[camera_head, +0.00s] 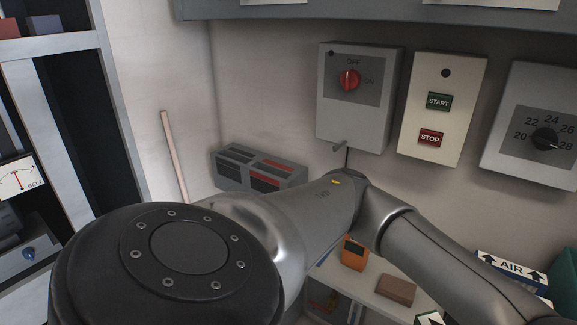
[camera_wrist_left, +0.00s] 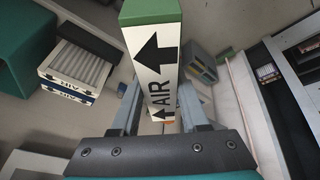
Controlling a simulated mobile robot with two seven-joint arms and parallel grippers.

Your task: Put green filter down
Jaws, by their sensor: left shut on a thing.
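The green filter (camera_wrist_left: 152,65) is a box with a green end and a white side marked AIR with black arrows. In the left wrist view it stands between the two fingers of my left gripper (camera_wrist_left: 160,98), which is shut on it. In the head view, a small white corner with an arrow and green edge (camera_head: 430,318) shows at the bottom edge, probably the same filter. My left arm crosses the head view, and its gripper does not show there. My right gripper is in neither view.
An orange meter (camera_head: 354,254) and a brown block (camera_head: 396,289) lie on the bench. Switch boxes (camera_head: 350,130) hang on the wall.

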